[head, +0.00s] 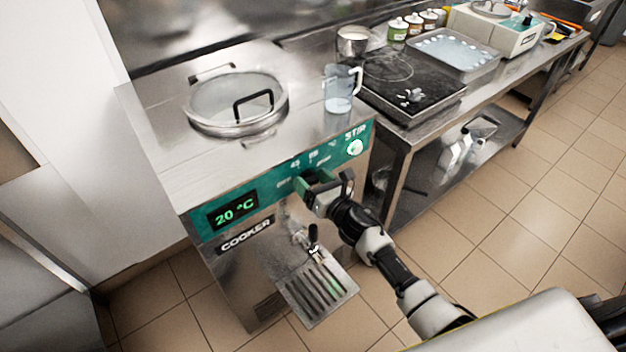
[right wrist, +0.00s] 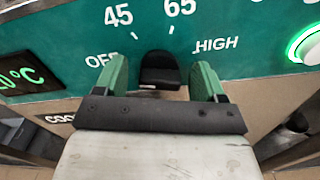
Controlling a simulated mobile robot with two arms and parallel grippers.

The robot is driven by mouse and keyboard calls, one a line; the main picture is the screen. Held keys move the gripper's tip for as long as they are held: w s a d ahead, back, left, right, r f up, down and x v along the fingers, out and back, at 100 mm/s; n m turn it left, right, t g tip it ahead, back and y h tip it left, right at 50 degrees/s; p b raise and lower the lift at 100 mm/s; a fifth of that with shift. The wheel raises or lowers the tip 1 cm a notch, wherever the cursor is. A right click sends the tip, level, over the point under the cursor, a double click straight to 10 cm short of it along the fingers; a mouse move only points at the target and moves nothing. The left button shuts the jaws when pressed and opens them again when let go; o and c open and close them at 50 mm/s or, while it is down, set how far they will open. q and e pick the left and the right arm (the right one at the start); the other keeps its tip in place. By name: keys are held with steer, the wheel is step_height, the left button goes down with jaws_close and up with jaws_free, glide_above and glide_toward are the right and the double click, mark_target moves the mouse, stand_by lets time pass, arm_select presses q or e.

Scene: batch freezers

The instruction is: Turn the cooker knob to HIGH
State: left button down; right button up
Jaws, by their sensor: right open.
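The cooker (head: 225,255) is a steel unit with a green front panel, a "20 °C" display and a round lidded opening on top. In the right wrist view its black knob (right wrist: 160,70) sits on the panel among the marks OFF, 45, 65 and HIGH (right wrist: 217,44). My right gripper (right wrist: 158,78) is open, with one green finger on each side of the knob; I cannot tell whether they touch it. In the head view the right gripper (head: 318,185) is at the panel and hides the knob. The knob's exact setting is unclear. My left gripper is not in view.
A clear jug (head: 338,92) stands on the cooker top near its right edge. The lit STIR button (head: 354,147) is right of the gripper. A tap and drip tray (head: 317,290) stick out below. A steel table with a tray (head: 455,52) stands to the right.

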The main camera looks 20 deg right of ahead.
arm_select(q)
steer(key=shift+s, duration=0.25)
arm_select(e)
steer(key=shift+c, duration=0.4)
steer(key=c, duration=0.8)
steer(key=shift+c, duration=0.2)
